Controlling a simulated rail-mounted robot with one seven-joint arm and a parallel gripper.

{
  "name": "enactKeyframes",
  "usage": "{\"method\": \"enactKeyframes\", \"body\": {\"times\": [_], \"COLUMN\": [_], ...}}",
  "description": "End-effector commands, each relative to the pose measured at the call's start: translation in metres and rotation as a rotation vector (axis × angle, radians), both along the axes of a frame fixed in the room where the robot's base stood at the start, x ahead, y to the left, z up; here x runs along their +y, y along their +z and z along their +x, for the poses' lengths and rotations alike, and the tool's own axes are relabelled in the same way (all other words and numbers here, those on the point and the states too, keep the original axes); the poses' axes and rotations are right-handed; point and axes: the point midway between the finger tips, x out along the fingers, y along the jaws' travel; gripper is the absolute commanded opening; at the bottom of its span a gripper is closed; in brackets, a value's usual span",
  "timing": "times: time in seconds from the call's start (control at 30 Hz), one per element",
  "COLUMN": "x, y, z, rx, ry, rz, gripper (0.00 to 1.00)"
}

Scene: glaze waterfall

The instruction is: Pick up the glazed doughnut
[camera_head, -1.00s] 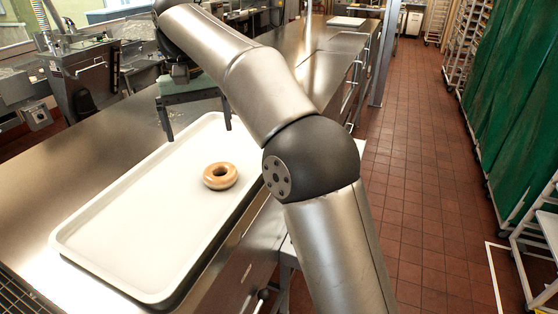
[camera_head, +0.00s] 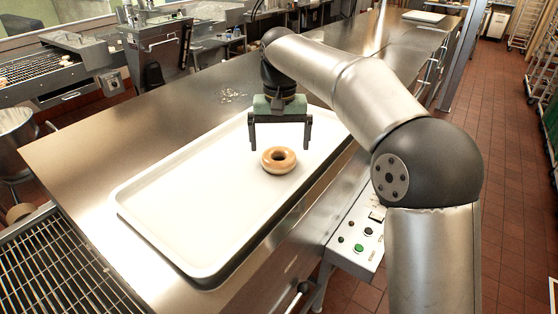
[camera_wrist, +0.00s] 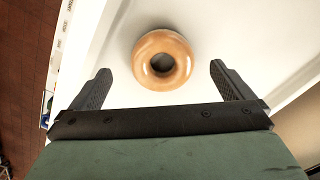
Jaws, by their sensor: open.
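The glazed doughnut (camera_head: 278,167) is a shiny golden-brown ring lying flat on a white tray (camera_head: 150,212) on the steel counter. No other doughnut lies on this tray. My gripper (camera_head: 280,147) hangs fingers down, just above and behind the doughnut in the head view. Its two dark fingers are spread wide and nothing is between them. In the wrist view the doughnut (camera_wrist: 162,60) sits ahead of the fingertips, roughly centred between the two fingers (camera_wrist: 160,75). The fingers do not appear to touch it.
A wire rack (camera_head: 60,265) is at the lower left, with a metal bowl (camera_head: 15,130) behind it. A control panel with buttons (camera_head: 360,235) is at the counter's right front edge. A conveyor machine (camera_head: 60,75) stands at the back left. The tray's left half is clear.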

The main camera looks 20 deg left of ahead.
Motion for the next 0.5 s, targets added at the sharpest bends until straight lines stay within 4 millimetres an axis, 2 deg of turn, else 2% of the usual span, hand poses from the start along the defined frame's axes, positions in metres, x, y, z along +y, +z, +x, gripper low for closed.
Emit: {"method": "enactKeyframes", "body": {"times": [0.1, 0.33, 0.5], "x": [0.001, 0.004, 0.003], "y": [-0.009, -0.042, -0.052], "z": [0.001, 0.004, 0.004], "rx": [0.002, 0.002, -0.003], "ry": [0.000, -0.001, -0.001], "rz": [-0.001, -0.002, -0.001], "gripper": [1.00, 1.00, 1.00]}}
